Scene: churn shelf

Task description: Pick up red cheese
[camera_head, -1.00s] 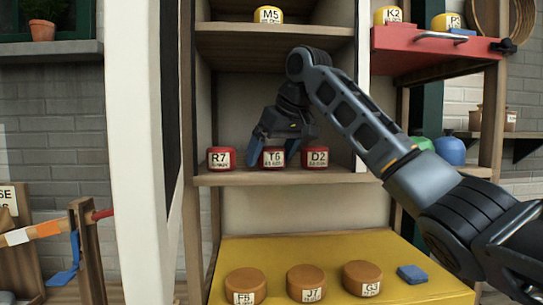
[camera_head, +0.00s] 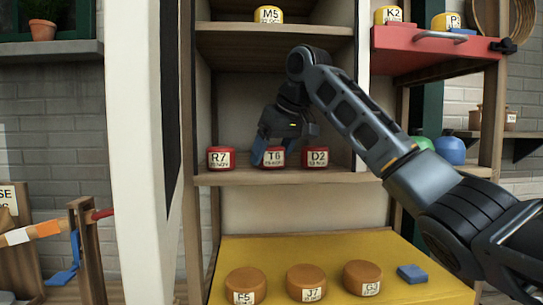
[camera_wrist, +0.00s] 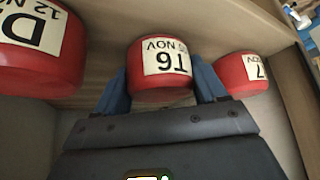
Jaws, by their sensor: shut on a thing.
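Three red cheeses stand in a row on the middle shelf (camera_head: 340,177): R7 (camera_head: 221,158) at left, T6 (camera_head: 272,164) in the middle and D2 (camera_head: 316,165) at right. My gripper (camera_head: 273,154) is at the middle one, shut on T6. In the wrist view the T6 cheese (camera_wrist: 160,82) sits between the two blue fingers, its label upside down. There the D2 cheese (camera_wrist: 42,75) is at the left and the R7 cheese (camera_wrist: 243,75) at the right, both outside the fingers. T6 still appears at shelf level.
D2 and R7 stand close on either side of my gripper. A yellow cheese M5 (camera_head: 268,14) is on the shelf above. Below, a yellow surface (camera_head: 330,247) holds orange cheeses, including J7 (camera_head: 306,282), and a blue block (camera_head: 412,273).

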